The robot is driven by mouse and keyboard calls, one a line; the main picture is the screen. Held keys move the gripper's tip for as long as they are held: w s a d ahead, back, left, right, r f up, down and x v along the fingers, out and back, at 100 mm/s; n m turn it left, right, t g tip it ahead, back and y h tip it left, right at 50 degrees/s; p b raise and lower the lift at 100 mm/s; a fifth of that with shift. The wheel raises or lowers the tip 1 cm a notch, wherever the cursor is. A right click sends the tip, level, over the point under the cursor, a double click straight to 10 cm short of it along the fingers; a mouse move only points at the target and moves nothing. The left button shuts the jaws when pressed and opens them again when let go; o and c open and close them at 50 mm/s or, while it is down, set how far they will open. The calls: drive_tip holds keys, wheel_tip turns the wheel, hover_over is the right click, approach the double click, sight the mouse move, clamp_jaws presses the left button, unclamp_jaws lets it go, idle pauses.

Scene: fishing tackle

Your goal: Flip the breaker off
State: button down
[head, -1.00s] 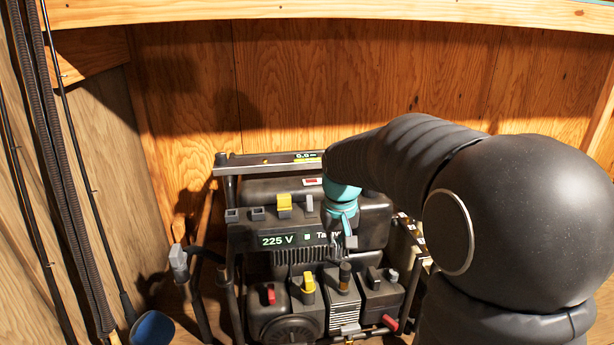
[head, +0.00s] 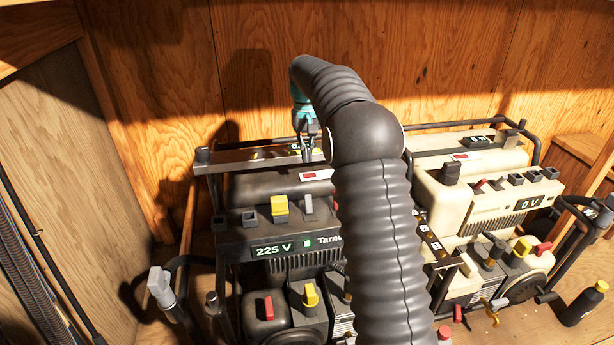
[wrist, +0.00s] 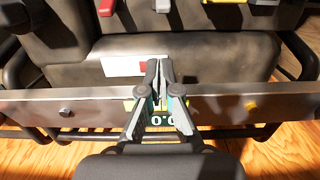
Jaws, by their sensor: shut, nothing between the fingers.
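The dark generator (head: 280,185) stands in front of me with a lit "225 V" display (head: 272,249). A yellow switch (head: 280,209) and a grey lever (head: 308,204) stand on its upper panel; I cannot tell which control is the breaker. My arm hides the panel's right part. My gripper (head: 307,156) is shut and empty at the back metal rail, behind the panel. In the wrist view its fingertips (wrist: 160,68) are together over the rail, beside a red-and-white label (wrist: 135,65). A grey lever (wrist: 163,5) and a red one (wrist: 105,8) show at the top edge.
A cream generator (head: 440,200) with a "0 V" display stands to the right. A dark bottle (head: 583,303) stands at far right. Wooden walls close in behind and left. Fishing rods (head: 40,250) lean at the left. The dark generator's pipe frame (head: 187,262) juts out left.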

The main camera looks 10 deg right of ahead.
sight(308, 187)
drive_tip(key=shift+s+d+f, duration=0.1)
drive_tip(key=shift+s+d, duration=0.05)
drive_tip(key=shift+s, duration=0.35)
drive_tip(key=f, duration=0.6)
drive_tip(key=s+f+b, duration=0.1)
drive_tip(key=f, duration=0.3)
drive_tip(key=shift+s+a+b, duration=0.15)
drive_tip(key=shift+a+b, duration=0.05)
drive_tip(key=shift+b, duration=0.45)
